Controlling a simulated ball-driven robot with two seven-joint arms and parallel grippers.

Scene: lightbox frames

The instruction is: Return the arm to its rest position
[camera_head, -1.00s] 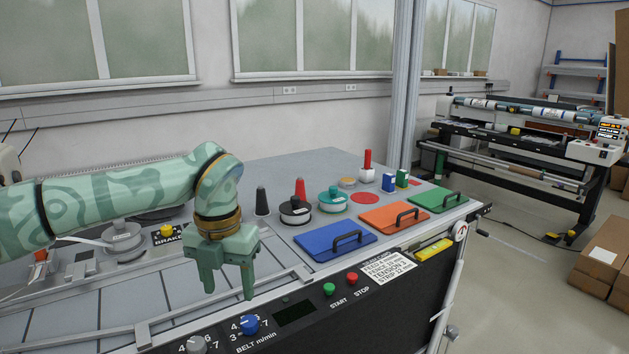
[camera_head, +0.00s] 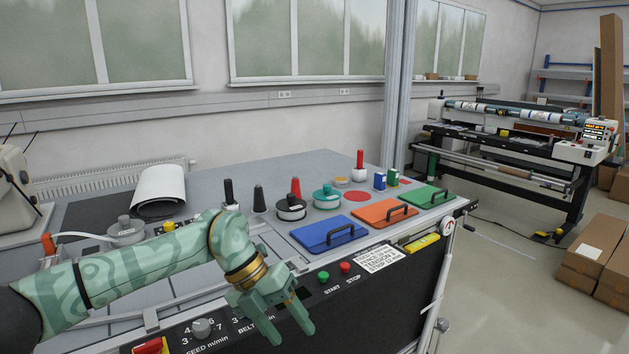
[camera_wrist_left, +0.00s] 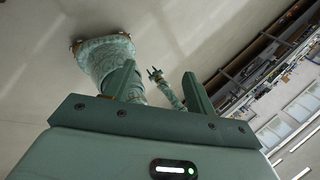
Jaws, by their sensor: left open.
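My left gripper (camera_head: 293,335) is open and empty in the head view. It hangs in front of the table's front panel, with its fingers pointing down and to the right. My left arm comes in from the lower left, low across the table's front edge. In the left wrist view, the two fingers of this gripper (camera_wrist_left: 160,88) stand apart with nothing between them. Behind them, that view shows the pale floor, part of my own body and a small arm ending in my right gripper (camera_wrist_left: 155,73). It is too small to tell whether that one is open.
The table holds a blue lid (camera_head: 327,233), an orange lid (camera_head: 383,212), a green lid (camera_head: 427,196) and several spools and stamps. Start and stop buttons (camera_head: 334,272) and knobs (camera_head: 202,328) sit on the front panel near the arm. Free floor lies to the right.

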